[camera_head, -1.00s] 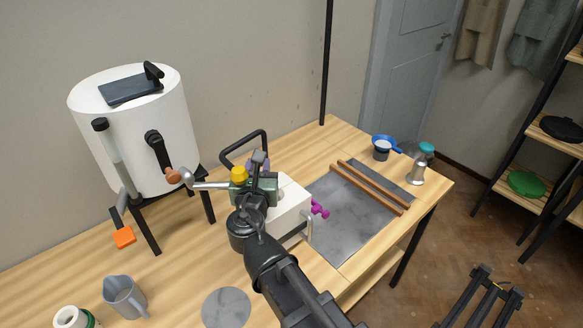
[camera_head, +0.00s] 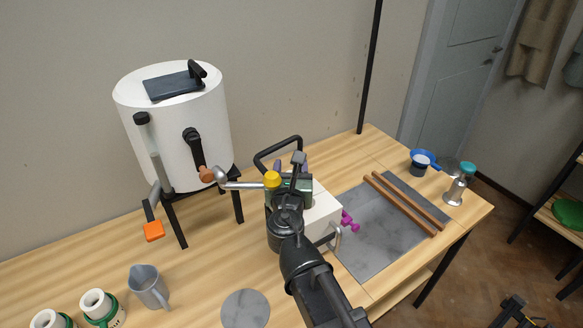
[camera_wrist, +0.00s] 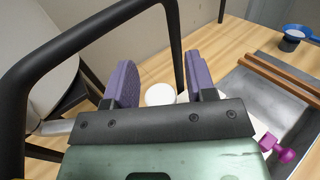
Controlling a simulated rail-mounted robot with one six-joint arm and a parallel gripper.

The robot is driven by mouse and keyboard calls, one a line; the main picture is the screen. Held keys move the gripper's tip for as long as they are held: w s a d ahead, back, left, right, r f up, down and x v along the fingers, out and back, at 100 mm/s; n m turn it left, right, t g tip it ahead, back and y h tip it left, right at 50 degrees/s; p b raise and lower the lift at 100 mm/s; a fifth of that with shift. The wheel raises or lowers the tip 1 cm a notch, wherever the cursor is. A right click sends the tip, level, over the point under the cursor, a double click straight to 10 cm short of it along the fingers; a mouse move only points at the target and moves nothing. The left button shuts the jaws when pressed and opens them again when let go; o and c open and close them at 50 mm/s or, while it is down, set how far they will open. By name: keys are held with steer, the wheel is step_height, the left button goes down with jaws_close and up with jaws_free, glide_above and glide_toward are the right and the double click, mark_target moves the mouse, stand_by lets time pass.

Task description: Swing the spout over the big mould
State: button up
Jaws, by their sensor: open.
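The spout (camera_head: 243,184) is a grey metal pipe running right from the white tank's front, with a yellow piece (camera_head: 271,179) at its end. A white block (camera_head: 325,212) with purple knobs, likely the big mould, sits on the table just right of the spout's end, partly hidden by my arm. My gripper (camera_head: 291,167) is by the spout's end in the picture; contact cannot be told. In the wrist view, its purple fingers (camera_wrist: 163,80) stand apart with a white round thing (camera_wrist: 160,94) showing beyond them. A grey pipe piece (camera_wrist: 58,127) shows at left.
A black loop (camera_head: 277,145) rises by my gripper and crosses the wrist view. The white tank (camera_head: 178,130) stands at left on black legs. A grey jug (camera_head: 148,285) and two green-banded pots (camera_head: 100,305) stand front left. Wooden bars (camera_head: 405,205) lie on the grey slab (camera_head: 375,240).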

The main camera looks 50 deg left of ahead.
steer(key=v, duration=1)
steer(key=shift+s+d, duration=0.15)
steer(key=w+d+f+m+g+h, duration=0.2)
steer(key=w+d+f+m+h, duration=0.6)
steer(key=m, duration=0.6)
steer(key=w+d+f+m+g+h, duration=0.2)
steer(key=w+d+f+m+h, duration=0.25)
steer(key=d+m, duration=0.75)
steer(key=w+d+f+m+g, duration=0.1)
steer(key=w+d+m+g, duration=0.1)
steer(key=d+m, duration=0.4)
steer(key=w+d+f+m+g+p, duration=0.1)
steer(key=d+m+g, duration=0.3)
steer(key=d, duration=1.2)
steer(key=w+d+f+m+g, duration=0.1)
steer(key=w+d+m+g, duration=0.1)
steer(key=d+m, duration=0.7)
steer(key=shift+w+d+g, duration=0.4)
steer(key=shift+w+d, duration=0.5)
steer(key=shift+d, duration=0.15)
